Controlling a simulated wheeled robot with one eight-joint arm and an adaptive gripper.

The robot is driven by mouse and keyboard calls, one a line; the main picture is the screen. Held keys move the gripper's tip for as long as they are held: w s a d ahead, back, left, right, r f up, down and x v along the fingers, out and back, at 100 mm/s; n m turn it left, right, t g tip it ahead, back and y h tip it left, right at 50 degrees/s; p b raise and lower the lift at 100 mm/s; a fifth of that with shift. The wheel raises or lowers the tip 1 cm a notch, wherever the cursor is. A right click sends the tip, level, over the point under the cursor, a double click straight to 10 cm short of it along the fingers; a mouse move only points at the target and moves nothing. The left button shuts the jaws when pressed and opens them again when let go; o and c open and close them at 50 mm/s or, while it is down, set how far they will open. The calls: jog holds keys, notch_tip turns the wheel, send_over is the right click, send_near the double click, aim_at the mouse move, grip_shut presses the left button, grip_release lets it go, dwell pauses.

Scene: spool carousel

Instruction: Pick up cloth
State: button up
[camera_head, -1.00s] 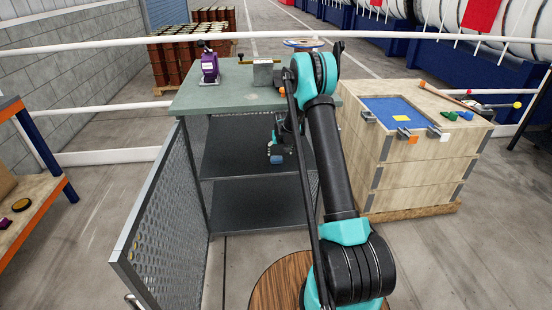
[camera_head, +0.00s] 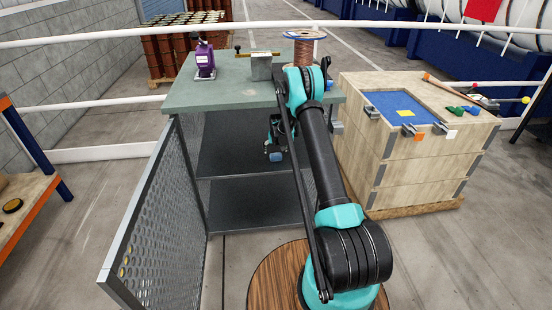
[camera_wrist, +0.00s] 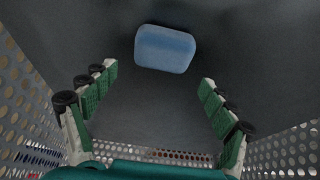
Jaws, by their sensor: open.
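A pale blue, rounded, folded-looking cloth (camera_wrist: 165,49) lies flat on a dark shelf surface in the wrist view, at top centre. My gripper (camera_wrist: 158,77) is open, its green-padded fingers spread wide to the left and right. The cloth lies beyond the fingertips, with no contact visible and nothing between the fingers. In the head view, my gripper (camera_head: 275,143) is low inside the green-topped workbench, over its dark middle shelf (camera_head: 225,160). A small blue patch shows beside it there; I cannot tell whether that is the cloth.
The green bench top (camera_head: 215,92) is overhead, with a purple bottle-like item (camera_head: 204,60), a metal block (camera_head: 261,67) and a copper spool (camera_head: 304,48). Perforated panels (camera_head: 160,210) flank the shelf. A wooden crate (camera_head: 425,165) stands at right.

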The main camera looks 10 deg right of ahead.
aim_at(276, 153)
jog(key=shift+x, duration=1.7)
jog(key=shift+c, duration=0.3)
jog(key=c, duration=1.2)
jog(key=shift+o, duration=0.2)
jog(key=shift+r, duration=0.1)
jog(key=shift+r, duration=0.45)
notch_tip(276, 153, up, 3)
jog(key=shift+s+f, duration=0.1)
jog(key=shift+s, duration=0.05)
jog(key=s, duration=1.7)
jog(key=shift+s+f, duration=0.15)
jog(key=shift+s, duration=0.25)
